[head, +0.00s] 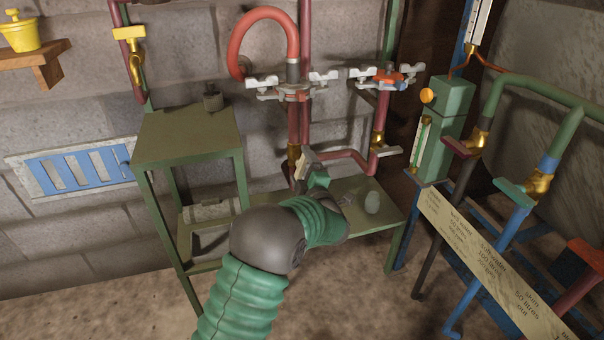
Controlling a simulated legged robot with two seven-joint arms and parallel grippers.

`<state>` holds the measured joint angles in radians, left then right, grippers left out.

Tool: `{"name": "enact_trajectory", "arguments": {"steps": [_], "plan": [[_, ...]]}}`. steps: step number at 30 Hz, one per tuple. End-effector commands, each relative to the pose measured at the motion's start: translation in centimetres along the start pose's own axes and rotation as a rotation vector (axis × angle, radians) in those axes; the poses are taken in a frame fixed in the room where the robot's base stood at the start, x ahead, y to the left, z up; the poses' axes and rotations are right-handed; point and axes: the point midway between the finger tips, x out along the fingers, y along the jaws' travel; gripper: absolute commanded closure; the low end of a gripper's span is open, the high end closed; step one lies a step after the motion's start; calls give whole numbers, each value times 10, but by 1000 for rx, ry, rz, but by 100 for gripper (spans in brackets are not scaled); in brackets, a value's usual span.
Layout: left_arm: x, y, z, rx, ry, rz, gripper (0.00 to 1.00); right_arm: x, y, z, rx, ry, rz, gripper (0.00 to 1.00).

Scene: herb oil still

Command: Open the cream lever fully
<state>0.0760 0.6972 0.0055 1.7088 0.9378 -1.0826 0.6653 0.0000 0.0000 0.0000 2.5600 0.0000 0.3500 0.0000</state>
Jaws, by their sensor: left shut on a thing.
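A cream lever (303,162) shows at the end of my arm, beside a brass valve (293,152) on the red vertical pipe. My left gripper (310,166) is at this lever and shut on it. My forearm and wrist hide part of the grip, and the lever's exact angle is hard to tell. Another pale lever (387,151) sits on a second brass valve (373,158) to the right, apart from my gripper. My right gripper is not in view.
A green stand (187,135) with a small dark weight-like object stands left. A low green table (375,222) holds a pale rounded object (372,203) under the pipes. Green and blue pipes with levers and a lettered board (490,262) fill the right side.

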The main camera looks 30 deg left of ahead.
Motion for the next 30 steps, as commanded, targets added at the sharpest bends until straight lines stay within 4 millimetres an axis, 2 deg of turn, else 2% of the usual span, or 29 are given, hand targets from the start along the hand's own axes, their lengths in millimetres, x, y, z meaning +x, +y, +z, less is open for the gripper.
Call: {"name": "enact_trajectory", "arguments": {"steps": [3, 13, 30], "plan": [[0, -3, 1, -98, -1, 3, 59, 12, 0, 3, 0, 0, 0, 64], [0, -1, 1, -301, -1, 2, 59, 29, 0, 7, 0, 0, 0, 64], [0, -1, 0, -379, -1, -2, 59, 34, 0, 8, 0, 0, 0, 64]]}}
